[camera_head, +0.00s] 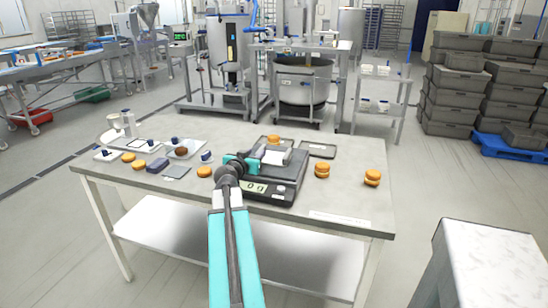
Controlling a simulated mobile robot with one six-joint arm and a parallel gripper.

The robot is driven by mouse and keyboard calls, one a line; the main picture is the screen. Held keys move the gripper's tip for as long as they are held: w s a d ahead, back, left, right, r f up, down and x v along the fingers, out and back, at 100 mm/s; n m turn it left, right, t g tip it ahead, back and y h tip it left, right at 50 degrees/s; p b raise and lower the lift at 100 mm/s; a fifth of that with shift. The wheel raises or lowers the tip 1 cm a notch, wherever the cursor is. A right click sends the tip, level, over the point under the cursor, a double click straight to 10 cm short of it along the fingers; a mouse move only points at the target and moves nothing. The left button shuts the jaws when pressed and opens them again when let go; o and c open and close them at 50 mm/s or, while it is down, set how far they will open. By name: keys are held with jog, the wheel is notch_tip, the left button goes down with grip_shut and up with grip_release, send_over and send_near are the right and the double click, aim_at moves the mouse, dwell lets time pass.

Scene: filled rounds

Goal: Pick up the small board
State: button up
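My arm reaches forward over the worktable to a black scale (282,190) with a lit display. My gripper (262,153) is above or just behind the scale's front, and its fingers are too small and overlapped to read. A thin, flat grey square piece (177,172) lies on the table left of the scale; it may be the small board, but I cannot tell for sure. A dark flat tray or board (318,150) lies behind the scale to the right. A light flat piece shows by the gripper, and I cannot tell whether it is held.
The worktable (345,205) carries orange-brown filled rounds (322,171), (372,177), (205,172) on both sides of the scale. White trays (108,155) with small dark items stand at the left. The table's right front is mostly clear. A pale block (490,260) stands at lower right.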

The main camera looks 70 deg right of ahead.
aim_at(260, 150)
jog(key=shift+p+x, duration=0.8)
jog(key=shift+x, duration=1.65)
grip_shut()
